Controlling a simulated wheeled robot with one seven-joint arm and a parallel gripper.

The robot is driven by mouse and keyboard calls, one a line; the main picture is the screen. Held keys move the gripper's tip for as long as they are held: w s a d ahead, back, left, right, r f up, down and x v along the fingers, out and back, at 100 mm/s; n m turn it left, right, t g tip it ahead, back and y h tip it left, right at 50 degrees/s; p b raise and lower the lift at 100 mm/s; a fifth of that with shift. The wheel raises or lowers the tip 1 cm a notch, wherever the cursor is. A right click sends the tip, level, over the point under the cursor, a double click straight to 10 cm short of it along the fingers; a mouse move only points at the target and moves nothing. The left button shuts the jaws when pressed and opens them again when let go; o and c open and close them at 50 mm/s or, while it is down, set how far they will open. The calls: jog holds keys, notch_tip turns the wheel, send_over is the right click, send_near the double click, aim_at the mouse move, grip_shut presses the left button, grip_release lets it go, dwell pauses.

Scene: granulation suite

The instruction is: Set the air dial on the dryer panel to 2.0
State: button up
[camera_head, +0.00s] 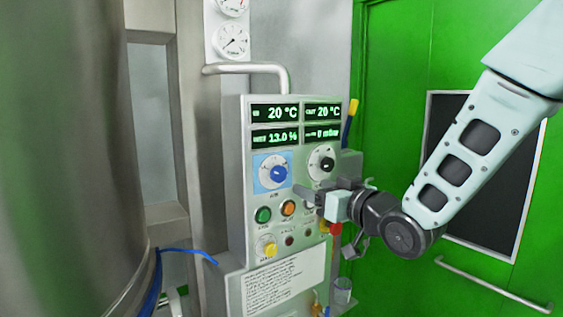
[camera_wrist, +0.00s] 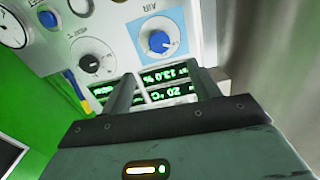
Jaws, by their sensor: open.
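The dryer panel (camera_head: 248,200) is a grey box on the wall with green-lit displays. The air dial (camera_head: 273,174) is a blue knob on a light blue plate at the panel's left, below the displays. In the wrist view the picture is turned over, and the air dial (camera_wrist: 158,41) shows with the label AIR beside it. Its exact setting is too small to read. My gripper (camera_head: 304,194) is in front of the panel, right of and below the air dial in the head view, apart from it. In the wrist view its two fingers (camera_wrist: 160,86) are spread with nothing between them.
A black dial (camera_head: 321,163) sits right of the air dial. A green button (camera_head: 263,214), an orange button (camera_head: 288,208) and a yellow knob (camera_head: 267,247) are below. A pipe (camera_head: 245,68) bends above the panel. A large steel vessel (camera_head: 70,160) stands at left.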

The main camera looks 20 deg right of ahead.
aim_at(281, 175)
jog(key=p+x, duration=0.8)
jog(key=x, duration=0.5)
jog(key=shift+f, duration=0.15)
jog(key=c, duration=1)
